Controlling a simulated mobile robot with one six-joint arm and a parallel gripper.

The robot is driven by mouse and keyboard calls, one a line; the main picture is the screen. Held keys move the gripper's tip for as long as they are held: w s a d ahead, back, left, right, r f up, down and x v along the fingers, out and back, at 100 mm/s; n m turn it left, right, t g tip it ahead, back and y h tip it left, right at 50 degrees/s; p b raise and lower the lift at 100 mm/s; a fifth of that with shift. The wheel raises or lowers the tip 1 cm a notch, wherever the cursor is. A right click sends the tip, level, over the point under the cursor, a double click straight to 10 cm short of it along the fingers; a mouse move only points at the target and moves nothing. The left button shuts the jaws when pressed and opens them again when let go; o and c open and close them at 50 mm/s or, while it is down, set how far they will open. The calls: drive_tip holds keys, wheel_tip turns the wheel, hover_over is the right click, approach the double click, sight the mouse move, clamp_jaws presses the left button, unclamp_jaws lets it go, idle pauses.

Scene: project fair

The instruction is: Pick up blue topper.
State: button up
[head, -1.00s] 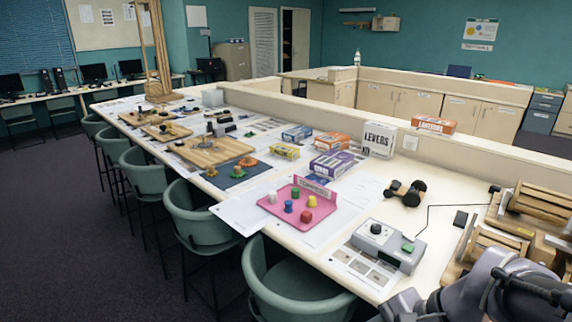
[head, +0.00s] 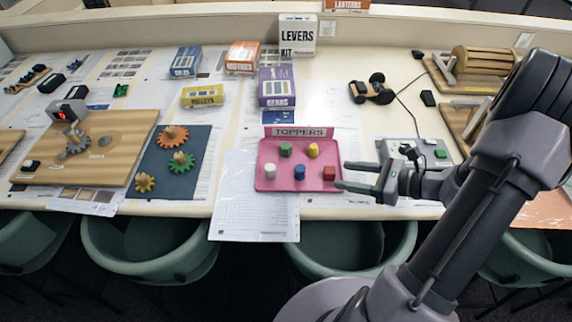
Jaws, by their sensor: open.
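The blue topper (head: 299,172) stands on the pink toppers tray (head: 312,186), in the front row between the white topper (head: 270,171) and the red topper (head: 329,173). The blue topper is fully visible.
The "TOPPERS" sign (head: 298,132) rises at the tray's back edge. A grey device (head: 405,150) sits behind my gripper. A dark mat with gears (head: 178,185) and several boxes stand left and behind. Paper sheets (head: 255,215) lie in front. Green chairs (head: 150,245) line the table.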

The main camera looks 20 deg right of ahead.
drive_tip(key=b, duration=0.2)
approach(300, 168)
drive_tip(key=w+a+f, duration=0.2)
drive_tip(key=w+f, duration=0.1)
drive_tip(key=shift+w, duration=0.1)
drive_tip(key=b+x, duration=0.2)
drive_tip(key=x, duration=0.4)
drive_tip(key=shift+a+r+b, duration=0.15)
drive_tip(key=shift+a+b, duration=0.05)
drive_tip(key=shift+b, duration=0.15)
drive_tip(key=shift+r, duration=0.1)
clamp_jaws()
drive_tip(key=shift+r, duration=0.1)
